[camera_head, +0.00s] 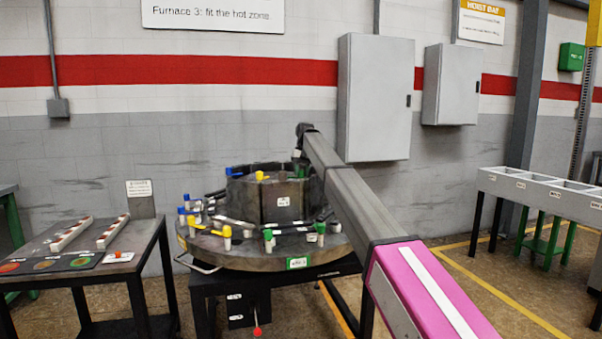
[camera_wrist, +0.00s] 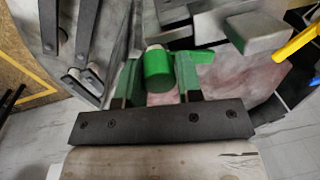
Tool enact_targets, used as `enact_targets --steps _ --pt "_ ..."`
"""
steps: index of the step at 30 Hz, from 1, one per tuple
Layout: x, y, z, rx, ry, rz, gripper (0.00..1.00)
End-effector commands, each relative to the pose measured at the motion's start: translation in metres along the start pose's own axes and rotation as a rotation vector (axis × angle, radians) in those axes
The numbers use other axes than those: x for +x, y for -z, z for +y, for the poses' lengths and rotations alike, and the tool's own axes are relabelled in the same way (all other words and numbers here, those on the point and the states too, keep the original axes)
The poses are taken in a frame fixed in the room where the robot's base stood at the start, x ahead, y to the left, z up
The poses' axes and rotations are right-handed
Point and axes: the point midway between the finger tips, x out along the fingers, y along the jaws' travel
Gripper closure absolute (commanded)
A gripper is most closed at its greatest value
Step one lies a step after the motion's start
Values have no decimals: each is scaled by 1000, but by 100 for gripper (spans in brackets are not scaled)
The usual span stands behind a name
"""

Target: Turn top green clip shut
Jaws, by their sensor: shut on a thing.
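The top green clip (camera_wrist: 158,68) shows in the wrist view as a green round knob with a green lever (camera_wrist: 204,57) running to the right. My gripper (camera_wrist: 160,80) has one finger on each side of it and is shut on it. In the head view a small bit of the green clip (camera_head: 297,153) shows at the top of the furnace hot zone (camera_head: 283,201). My arm hides the rest of it and most of the gripper there. I cannot tell the lever's exact angle.
A blue clip (camera_head: 234,171) and a yellow clip (camera_head: 261,176) are near the drum's top. Several coloured clips stand around the lower round plate (camera_head: 240,255). A side table (camera_head: 70,260) is at left, a bin bench (camera_head: 545,190) at right.

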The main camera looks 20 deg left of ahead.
Motion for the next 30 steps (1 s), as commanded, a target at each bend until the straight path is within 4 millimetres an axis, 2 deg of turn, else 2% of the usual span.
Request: enact_targets --steps 12,30 --pt "0 0 1 -233 -1 -28 91" --pt "0 0 0 -285 -1 -32 91"
